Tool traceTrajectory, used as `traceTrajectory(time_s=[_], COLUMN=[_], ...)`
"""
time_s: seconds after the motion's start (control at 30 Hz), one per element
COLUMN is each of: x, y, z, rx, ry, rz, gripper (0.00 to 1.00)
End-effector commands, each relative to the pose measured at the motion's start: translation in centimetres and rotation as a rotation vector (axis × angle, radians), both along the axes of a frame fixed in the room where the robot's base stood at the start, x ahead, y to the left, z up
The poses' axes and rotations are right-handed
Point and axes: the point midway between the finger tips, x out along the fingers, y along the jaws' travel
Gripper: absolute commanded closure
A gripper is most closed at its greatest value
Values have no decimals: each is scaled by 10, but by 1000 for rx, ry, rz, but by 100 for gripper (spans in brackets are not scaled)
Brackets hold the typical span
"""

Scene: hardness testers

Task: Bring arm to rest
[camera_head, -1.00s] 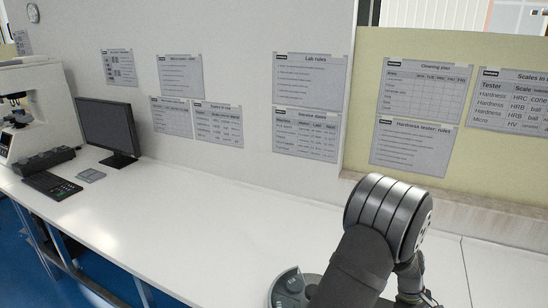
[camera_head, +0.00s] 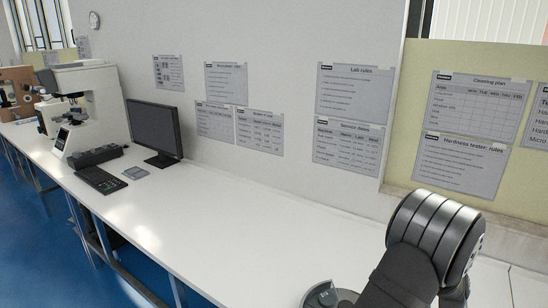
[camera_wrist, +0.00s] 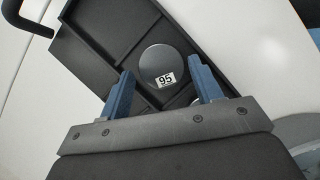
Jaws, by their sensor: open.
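In the wrist view, my gripper (camera_wrist: 166,90) shows as two blue fingers on a grey mount, spread apart and empty. It is over a black compartment tray (camera_wrist: 83,18). A round grey block labelled 95 (camera_wrist: 162,62) lies in a compartment of the tray, seen between and beyond the fingers. Part of a second round, pale thing (camera_wrist: 195,101) shows beside the right finger, mostly hidden. In the head view, part of my arm stands at the lower right; the gripper and the tray are out of that view.
A white bench (camera_head: 230,222) runs along the wall, mostly clear in its middle. A monitor (camera_head: 155,127), a keyboard (camera_head: 101,180) and a white hardness tester (camera_head: 95,105) stand at the left. Paper notices (camera_head: 355,95) hang on the wall. A black curved thing (camera_wrist: 22,20) is at the wrist view's upper left.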

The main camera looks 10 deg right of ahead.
Motion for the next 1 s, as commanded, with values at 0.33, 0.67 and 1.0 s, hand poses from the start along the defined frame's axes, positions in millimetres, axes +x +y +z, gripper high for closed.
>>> traceTrajectory(time_s=[0.33, 0.67, 1.0], x=[26, 38, 13], y=[5, 10, 4], z=[56, 89, 25], rx=[-3, 6, 4], ry=[-2, 4, 2], rz=[2, -2, -1], gripper=[41, 41, 41])
